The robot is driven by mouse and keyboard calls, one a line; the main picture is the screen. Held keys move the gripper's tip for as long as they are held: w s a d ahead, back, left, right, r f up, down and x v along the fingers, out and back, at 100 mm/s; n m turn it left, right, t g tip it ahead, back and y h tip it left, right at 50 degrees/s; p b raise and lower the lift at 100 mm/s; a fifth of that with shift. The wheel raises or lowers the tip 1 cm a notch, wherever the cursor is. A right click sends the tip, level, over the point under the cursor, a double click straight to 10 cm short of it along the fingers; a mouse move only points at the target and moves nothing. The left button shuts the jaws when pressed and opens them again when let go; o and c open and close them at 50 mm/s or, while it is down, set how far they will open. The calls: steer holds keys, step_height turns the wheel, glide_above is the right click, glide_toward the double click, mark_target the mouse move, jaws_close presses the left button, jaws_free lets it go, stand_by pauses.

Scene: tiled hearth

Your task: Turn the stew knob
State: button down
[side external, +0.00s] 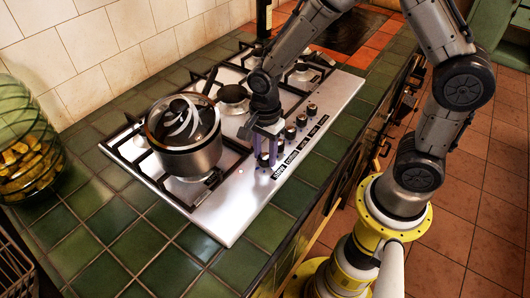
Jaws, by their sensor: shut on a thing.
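A row of dark knobs (290,132) runs along the right edge of the steel hob (232,225), with a black label beside each. The label lettering is too small to read surely, so I cannot tell which knob is marked stew. My gripper (266,160) points down at the near end of the row. Its fingers are shut on the nearest knob, which they mostly hide. A steel pot (192,160) with a glass lid sits on the near left burner, left of my gripper.
A green glass jar (30,150) of yellow-brown pieces stands at the left. A dark rack (15,268) shows at the lower left corner. Green tiles in front of the hob are clear. A dark bottle (263,18) stands behind.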

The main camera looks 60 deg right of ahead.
steer(key=shift+w+r, duration=0.1)
steer(key=shift+r, duration=0.05)
steer(key=shift+c, duration=2.2)
jaws_free()
step_height(320, 180, up, 14)
step_height(320, 180, up, 5)
steer(key=t, duration=0.2)
glide_above(265, 155)
steer(key=s+d, duration=0.2)
steer(key=s+d+r+n+t, duration=0.2)
steer(key=s+r, duration=0.1)
steer(key=s, duration=0.2)
steer(key=s+d+f+n+t, duration=0.1)
steer(key=s+n, duration=0.7)
steer(key=n, duration=0.8)
steer(key=shift+s+f+t, duration=0.3)
steer(key=shift+s, duration=0.05)
